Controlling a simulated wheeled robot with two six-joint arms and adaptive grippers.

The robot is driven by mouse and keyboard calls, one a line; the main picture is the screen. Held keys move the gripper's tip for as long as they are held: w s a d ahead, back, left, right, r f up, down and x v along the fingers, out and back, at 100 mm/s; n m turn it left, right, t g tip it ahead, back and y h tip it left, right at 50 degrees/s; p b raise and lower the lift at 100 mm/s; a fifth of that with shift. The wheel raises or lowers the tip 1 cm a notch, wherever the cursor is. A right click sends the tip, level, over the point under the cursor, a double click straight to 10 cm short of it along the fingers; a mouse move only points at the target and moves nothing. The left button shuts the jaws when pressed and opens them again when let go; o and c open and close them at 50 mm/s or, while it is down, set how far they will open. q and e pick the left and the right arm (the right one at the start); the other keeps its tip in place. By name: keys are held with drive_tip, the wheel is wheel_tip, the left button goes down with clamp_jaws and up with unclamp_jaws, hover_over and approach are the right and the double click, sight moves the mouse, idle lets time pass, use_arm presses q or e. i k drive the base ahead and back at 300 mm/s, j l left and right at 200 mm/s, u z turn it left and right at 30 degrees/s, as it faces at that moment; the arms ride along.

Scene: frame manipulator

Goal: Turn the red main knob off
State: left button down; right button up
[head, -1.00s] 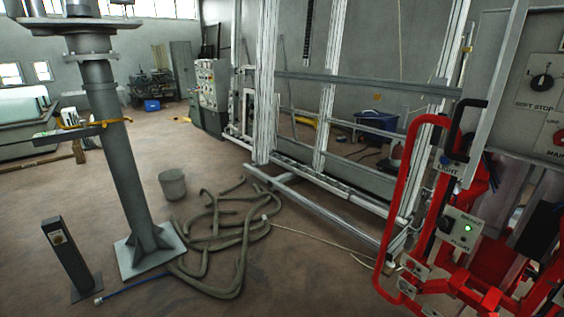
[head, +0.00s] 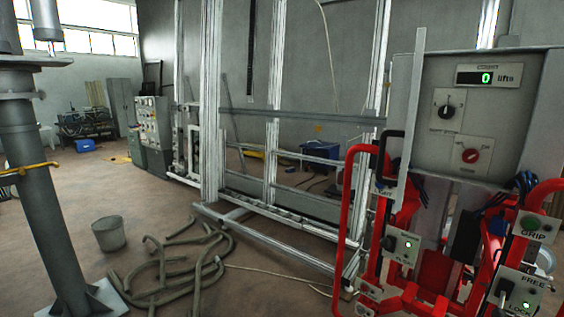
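The red main knob (head: 470,156) is on a small light plate at the lower right of a grey control box, in the right part of the head view. The knob is small here and its exact setting is hard to read; the letters "ON" show at its upper right. Above it to the left is a black knob (head: 446,111) on its own plate. A display (head: 488,77) with a green "0" and the word "lifts" sits at the top of the box (head: 420,140). Neither of my grippers is in view.
Red tube frames (head: 357,205) stand below and left of the box. A hose (head: 165,270) and a bucket (head: 109,233) lie on the floor at left. A metal frame (head: 210,110) stands mid-view.

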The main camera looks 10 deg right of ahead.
sight(471, 156)
drive_tip(key=i+j, duration=0.55)
drive_tip(key=z, duration=1.65)
